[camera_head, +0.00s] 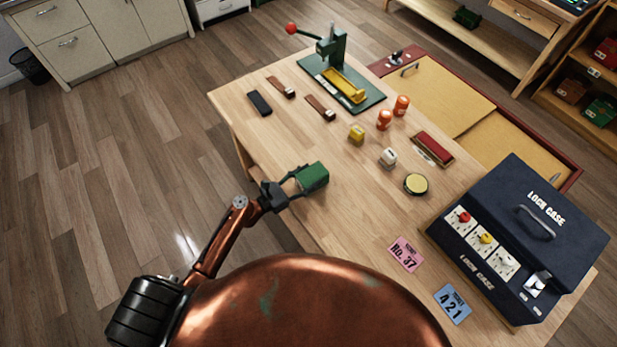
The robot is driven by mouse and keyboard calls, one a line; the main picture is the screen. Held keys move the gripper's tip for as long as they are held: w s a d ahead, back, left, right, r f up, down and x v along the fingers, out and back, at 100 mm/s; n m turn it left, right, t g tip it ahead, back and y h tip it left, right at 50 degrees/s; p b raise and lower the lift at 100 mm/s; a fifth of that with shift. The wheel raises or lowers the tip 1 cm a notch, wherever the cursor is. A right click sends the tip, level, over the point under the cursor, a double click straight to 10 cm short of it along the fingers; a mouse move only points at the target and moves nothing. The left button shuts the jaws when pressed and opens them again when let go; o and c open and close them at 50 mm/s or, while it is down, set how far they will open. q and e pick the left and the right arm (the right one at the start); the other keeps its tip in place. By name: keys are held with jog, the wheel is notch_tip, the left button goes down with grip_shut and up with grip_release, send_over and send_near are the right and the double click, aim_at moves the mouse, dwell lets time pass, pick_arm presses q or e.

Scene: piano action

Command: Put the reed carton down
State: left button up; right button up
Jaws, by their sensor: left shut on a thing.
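A small green box (312,177), which I take to be the reed carton, is at the left edge of the wooden table (345,215). My left gripper (297,181) is shut on it, with the fingers reaching in from its left side. The gripper hides part of the carton's near side. I cannot tell whether the carton touches the tabletop or hangs slightly above it. My right gripper is out of view.
The dark lock case (570,225) fills the table's right end, with pink (405,254) and blue (452,303) tickets beside it. A round tin (416,184), a white block (388,157) and a yellow block (356,134) stand right of the carton. A green press (332,50) is farther back.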

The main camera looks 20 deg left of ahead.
pick_arm(q)
jog(key=o, duration=1.4)
jog(key=shift+o, duration=0.2)
jog(key=shift+r, duration=0.15)
jog(key=b+v, duration=0.1)
jog(key=v, duration=1.1)
jog(key=shift+a, duration=0.1)
